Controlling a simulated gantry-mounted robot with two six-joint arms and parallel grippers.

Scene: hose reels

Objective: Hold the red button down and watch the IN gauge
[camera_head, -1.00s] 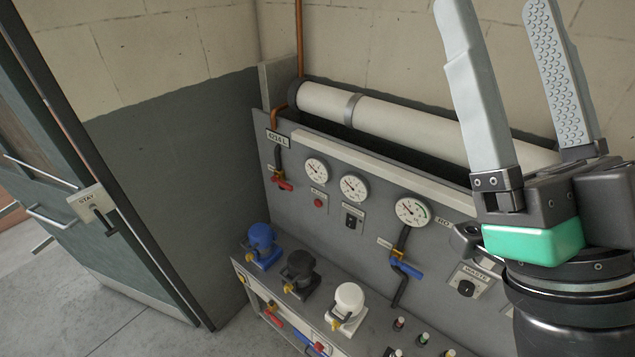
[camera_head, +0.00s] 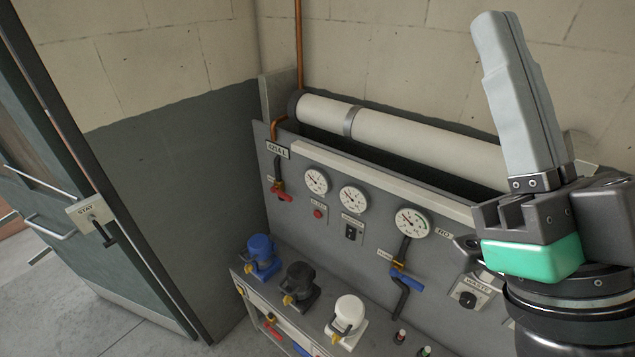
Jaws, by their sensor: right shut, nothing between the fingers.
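A small red button (camera_head: 318,213) sits on the grey panel below the leftmost of three round white gauges. That left gauge (camera_head: 316,181) and the middle gauge (camera_head: 352,199) are close together; a third gauge (camera_head: 411,222) is further right. Their labels are too small to read, so I cannot tell which is IN. My right gripper (camera_head: 496,18) is at the right, fingers pointing up, shut and empty. It is well apart from the button, and nothing visible touches the button. My left gripper is not in view.
Blue (camera_head: 262,252), black (camera_head: 299,284) and white (camera_head: 345,318) capped fittings stand on the ledge below the panel. A red valve handle (camera_head: 283,195) and a blue valve handle (camera_head: 409,282) stick out. A long white cylinder (camera_head: 400,138) lies behind. An open door (camera_head: 60,200) stands left.

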